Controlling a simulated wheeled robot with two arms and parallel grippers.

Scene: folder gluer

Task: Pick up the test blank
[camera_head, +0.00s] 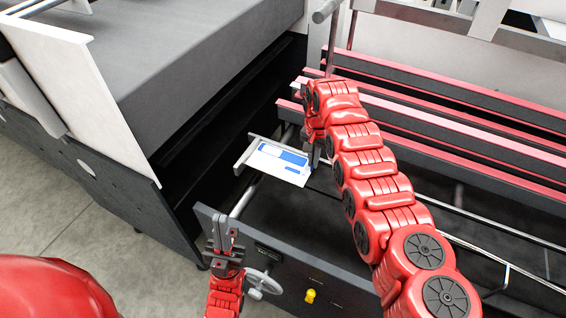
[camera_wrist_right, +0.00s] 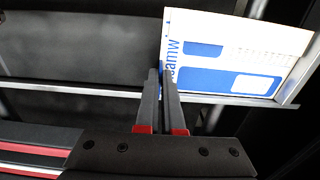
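The test blank (camera_head: 284,165) is a flat white card with blue panels, lying on a small ledge by the machine's rail. The blank fills the upper right of the right wrist view (camera_wrist_right: 230,57). My right gripper (camera_head: 314,157) is at the blank's right end in the head view. In the wrist view, its two fingers (camera_wrist_right: 161,75) stand close together with a narrow gap, at the blank's left edge; part of that edge shows between them. I see no firm contact. My left gripper (camera_head: 225,230) is empty, fingers slightly apart, above the machine's front panel.
A grey bar (camera_head: 246,153) borders the blank's left side. Red-edged rails (camera_head: 430,115) run behind my right arm. A dark front panel (camera_head: 330,292) carries a handwheel (camera_head: 263,283) and a yellow knob (camera_head: 310,296). A large grey machine body (camera_head: 190,60) stands at the left.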

